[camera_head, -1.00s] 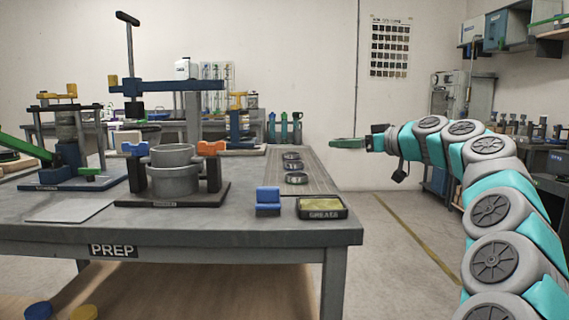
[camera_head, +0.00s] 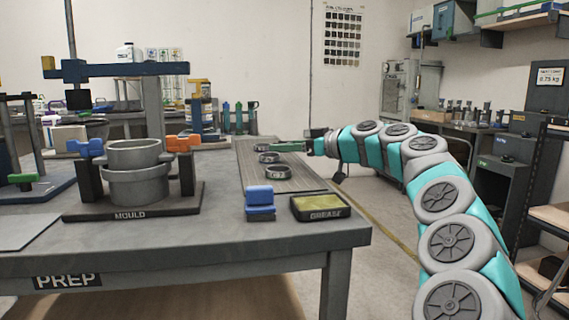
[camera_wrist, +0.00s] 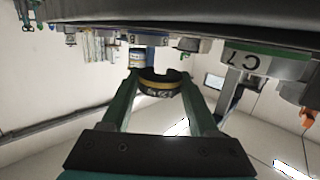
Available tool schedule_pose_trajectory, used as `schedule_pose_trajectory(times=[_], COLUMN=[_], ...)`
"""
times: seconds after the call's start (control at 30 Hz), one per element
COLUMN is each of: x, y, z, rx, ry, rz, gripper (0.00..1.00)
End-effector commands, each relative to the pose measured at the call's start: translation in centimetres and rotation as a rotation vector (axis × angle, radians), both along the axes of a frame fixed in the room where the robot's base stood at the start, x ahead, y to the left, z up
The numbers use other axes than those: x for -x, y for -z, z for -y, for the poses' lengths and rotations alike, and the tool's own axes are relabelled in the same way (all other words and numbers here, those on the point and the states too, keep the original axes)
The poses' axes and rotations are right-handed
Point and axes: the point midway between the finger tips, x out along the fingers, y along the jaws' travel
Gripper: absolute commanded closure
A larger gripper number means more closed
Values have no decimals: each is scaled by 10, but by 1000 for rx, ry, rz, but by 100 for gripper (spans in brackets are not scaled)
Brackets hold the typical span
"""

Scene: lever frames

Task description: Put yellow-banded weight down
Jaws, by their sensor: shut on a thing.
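In the wrist view my gripper (camera_wrist: 160,78) has its two green fingers closed on the dark yellow-banded weight (camera_wrist: 157,93), which has a notch in it. In the head view my gripper (camera_head: 290,147) is at the table's far right edge, close to the ribbed grey mat (camera_head: 300,181). The weight cannot be made out there, as the near finger covers that spot. I cannot tell from these views how high the weight is above the table or whether it touches anything.
Several dark rings, such as one ring (camera_head: 278,172), lie on the mat. A blue block (camera_head: 260,203) and a grease tray (camera_head: 320,208) stand at the front right corner of the table (camera_head: 215,240). The mould (camera_head: 135,170) stands left. Floor is open right of the table.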

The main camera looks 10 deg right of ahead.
Motion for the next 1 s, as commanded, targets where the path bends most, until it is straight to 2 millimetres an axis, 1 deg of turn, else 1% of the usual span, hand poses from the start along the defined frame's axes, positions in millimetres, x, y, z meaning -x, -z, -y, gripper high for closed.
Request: schedule_pose_trajectory(times=[0.17,0.43,0.77,0.8,0.9,1.0], x=[0,0,0,0,0,0], y=[8,41,43,44,43,42], z=[-1,-2,-1,-1,-1,-1], rx=[-2,-1,1,1,1,1], ry=[-2,-3,-1,-1,-1,-1], rz=[-2,-4,-1,-1,-1,-1], gripper=[94,94,94,38,27,27])
